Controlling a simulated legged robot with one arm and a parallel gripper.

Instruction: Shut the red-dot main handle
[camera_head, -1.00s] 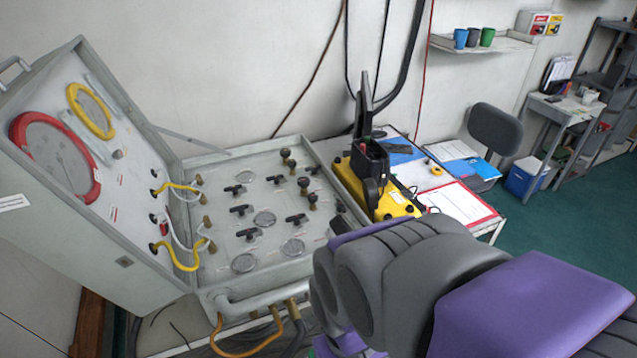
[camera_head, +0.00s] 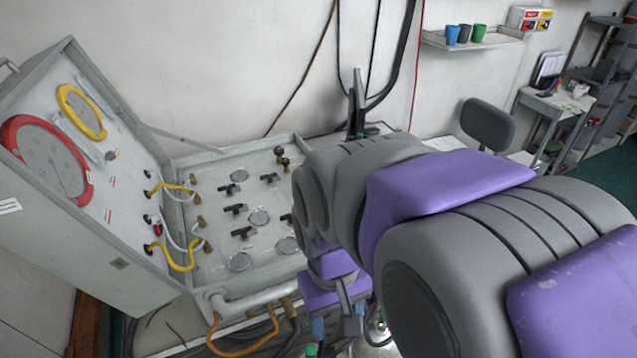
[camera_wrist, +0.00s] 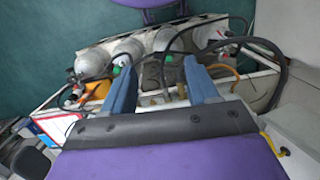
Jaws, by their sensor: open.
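The air panel (camera_head: 212,217) is an open grey case with several black T-shaped handles on its flat face. Handles show at the upper left (camera_head: 229,189), middle left (camera_head: 235,209), lower left (camera_head: 242,232) and upper middle (camera_head: 269,178). I cannot make out a red dot on any of them, so I cannot tell which is the main handle. My arm hides the panel's right part. My gripper (camera_head: 340,321) hangs low beyond the panel's front right corner, apart from the handles. In the wrist view its two blue fingers (camera_wrist: 160,66) are spread, with nothing held.
The raised lid (camera_head: 100,180) carries a red-rimmed gauge (camera_head: 48,160) and a yellow-rimmed gauge (camera_head: 80,112). Yellow hoses (camera_head: 176,258) link lid and panel. A front pipe rail (camera_head: 250,298) edges the case. Grey cylinders (camera_wrist: 128,50) and black hoses lie below my gripper.

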